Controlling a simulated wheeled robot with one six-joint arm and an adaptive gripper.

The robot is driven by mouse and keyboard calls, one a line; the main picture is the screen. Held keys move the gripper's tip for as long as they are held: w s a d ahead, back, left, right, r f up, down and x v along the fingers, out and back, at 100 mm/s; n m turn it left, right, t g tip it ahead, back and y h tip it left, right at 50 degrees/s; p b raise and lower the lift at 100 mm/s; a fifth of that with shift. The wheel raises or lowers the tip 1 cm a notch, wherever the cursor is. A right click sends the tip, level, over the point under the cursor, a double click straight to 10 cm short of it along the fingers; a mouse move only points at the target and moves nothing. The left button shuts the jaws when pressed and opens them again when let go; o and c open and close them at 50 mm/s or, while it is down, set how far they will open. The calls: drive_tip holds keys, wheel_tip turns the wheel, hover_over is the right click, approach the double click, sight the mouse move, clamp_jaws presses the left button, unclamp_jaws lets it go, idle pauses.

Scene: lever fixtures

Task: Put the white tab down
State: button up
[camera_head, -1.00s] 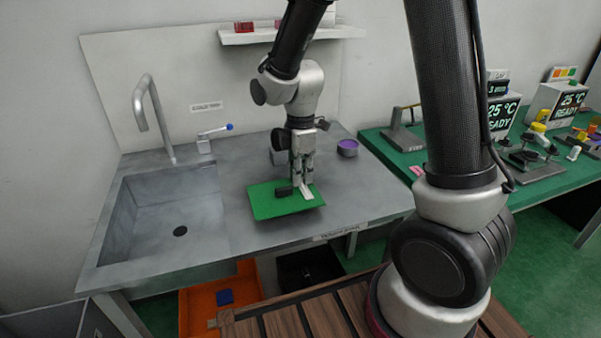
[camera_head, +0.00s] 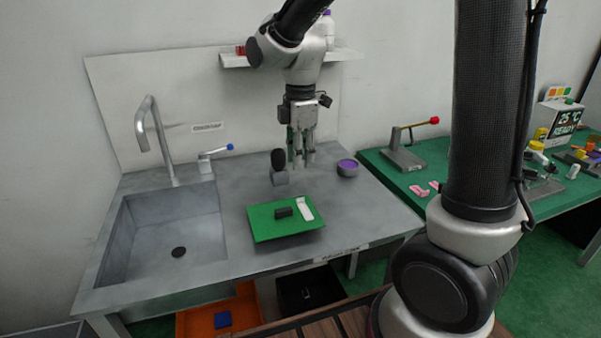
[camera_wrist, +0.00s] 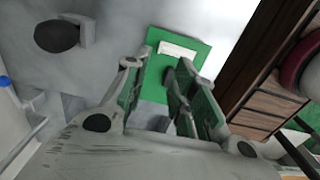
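The white tab (camera_head: 304,208) is a short pale strip on the right part of a green board (camera_head: 270,231) on the grey counter. A small black block (camera_head: 283,212) sits just left of it. In the wrist view the tab (camera_wrist: 178,50) lies across the far part of the green board (camera_wrist: 193,50), beyond my fingertips. I cannot tell whether it is flat or slightly tilted. My gripper (camera_head: 301,165) points down above the counter, behind the board and apart from the tab. Its fingers are spread and empty in the wrist view (camera_wrist: 160,66).
A grey block with a dark round knob (camera_head: 279,161) stands close to my gripper's left. A purple-topped round dish (camera_head: 347,167) is to its right. The sink (camera_head: 170,235) and tap (camera_head: 155,130) are at left. A red-tipped lever (camera_head: 405,155) stands on the right-hand green table.

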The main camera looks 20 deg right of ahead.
drive_tip(key=s+d+r+m+t, duration=0.2)
drive_tip(key=s+d+r+m, duration=0.2)
drive_tip(key=s+d+m, duration=0.3)
drive_tip(key=s+d+r+m+t, duration=0.2)
drive_tip(key=s+d+r+m, duration=0.2)
drive_tip(key=s+d+m, duration=0.4)
drive_tip(key=s+m, duration=0.3)
drive_tip(key=s, duration=0.1)
drive_tip(key=shift+r, duration=0.4)
